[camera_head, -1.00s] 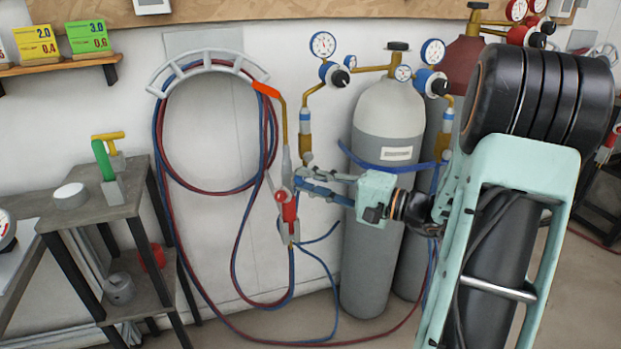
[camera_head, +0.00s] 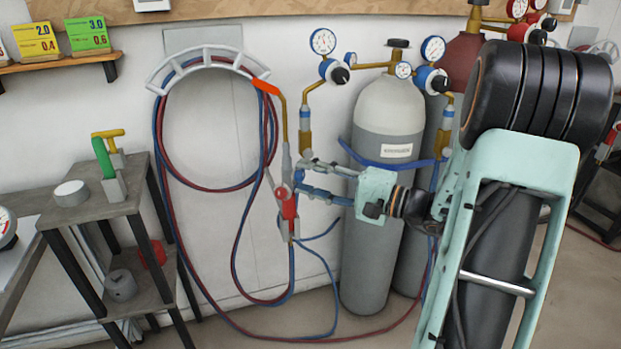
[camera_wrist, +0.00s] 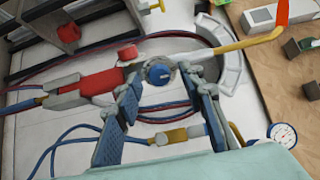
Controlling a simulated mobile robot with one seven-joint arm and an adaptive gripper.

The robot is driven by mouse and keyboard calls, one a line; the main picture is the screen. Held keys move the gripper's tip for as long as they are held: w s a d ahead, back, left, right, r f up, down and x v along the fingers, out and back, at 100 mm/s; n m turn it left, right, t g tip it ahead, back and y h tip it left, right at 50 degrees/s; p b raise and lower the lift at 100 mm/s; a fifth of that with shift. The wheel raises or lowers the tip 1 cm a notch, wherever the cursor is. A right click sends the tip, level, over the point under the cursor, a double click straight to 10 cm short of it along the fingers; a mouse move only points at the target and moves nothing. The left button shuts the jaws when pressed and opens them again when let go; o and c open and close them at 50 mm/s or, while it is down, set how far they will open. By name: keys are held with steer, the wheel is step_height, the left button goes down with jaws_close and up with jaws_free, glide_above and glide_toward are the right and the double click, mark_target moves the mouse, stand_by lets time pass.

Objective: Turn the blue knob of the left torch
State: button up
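The torch with the red handle (camera_head: 289,207) hangs on the wall below the hose holder, and its brass tube (camera_head: 284,118) points up to an orange tip (camera_head: 265,87). In the wrist view its red handle (camera_wrist: 92,87) lies at left, and its blue knob (camera_wrist: 159,73) faces the camera. A red knob (camera_wrist: 127,52) sits beside it. My gripper (camera_head: 300,176) is at the torch's valve body from the right. In the wrist view my gripper (camera_wrist: 163,78) is open, with one fingertip on each side of the blue knob. I cannot tell whether they touch it.
Grey gas cylinders (camera_head: 387,150) with gauges stand just behind my gripper. Red and blue hoses (camera_head: 240,235) loop around the torch. A small shelf table (camera_head: 105,205) stands at left. The wall beside the torch is mostly clear.

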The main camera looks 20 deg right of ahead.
steer(key=v, duration=1.2)
